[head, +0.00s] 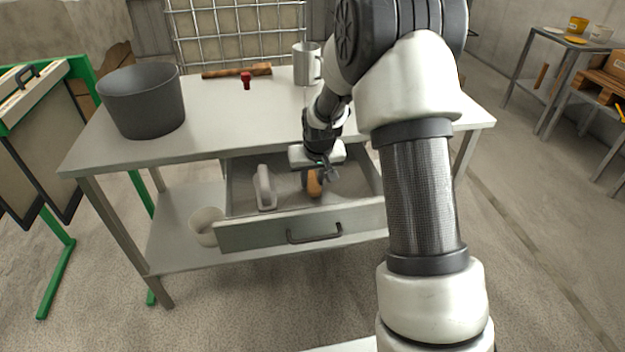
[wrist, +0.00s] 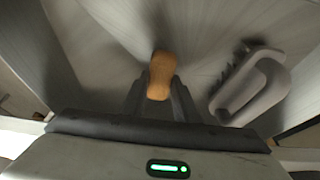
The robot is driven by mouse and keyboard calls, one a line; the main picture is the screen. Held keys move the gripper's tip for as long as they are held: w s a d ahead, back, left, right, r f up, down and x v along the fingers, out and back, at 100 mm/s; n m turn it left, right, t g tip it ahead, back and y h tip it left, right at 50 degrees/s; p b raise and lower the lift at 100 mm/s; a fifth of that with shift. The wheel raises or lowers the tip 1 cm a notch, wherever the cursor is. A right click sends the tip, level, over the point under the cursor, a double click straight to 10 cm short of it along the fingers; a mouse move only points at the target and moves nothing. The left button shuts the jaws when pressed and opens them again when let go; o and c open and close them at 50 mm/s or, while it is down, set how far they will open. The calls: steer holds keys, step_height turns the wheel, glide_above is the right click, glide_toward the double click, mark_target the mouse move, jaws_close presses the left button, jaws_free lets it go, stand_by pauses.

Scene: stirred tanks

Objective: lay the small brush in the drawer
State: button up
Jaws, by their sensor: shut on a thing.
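The small brush (head: 314,184) shows as a tan, wood-coloured piece with a narrowed middle. My gripper (head: 314,174) is shut on it and points down inside the open drawer (head: 265,236). In the wrist view the brush (wrist: 160,76) sits between my two fingers, with the drawer's grey floor behind it. Its bristles do not show. I cannot tell whether it touches the drawer floor. The drawer is pulled out under the table and its front handle faces me.
A pale grey handled tool (head: 265,188) with a toothed edge lies in the drawer, left of the brush. On the table (head: 215,120) stand a dark pot (head: 142,102) and a grey mug (head: 306,65), with a wooden-handled tool (head: 237,71) between them. A cream container (head: 204,227) is on the lower shelf.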

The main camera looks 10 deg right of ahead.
steer(key=shift+r, duration=0.1)
steer(key=shift+f, duration=0.3)
steer(key=o, duration=1.1)
steer(key=shift+r, duration=0.1)
steer(key=shift+c, duration=0.2)
steer(key=shift+r, duration=0.1)
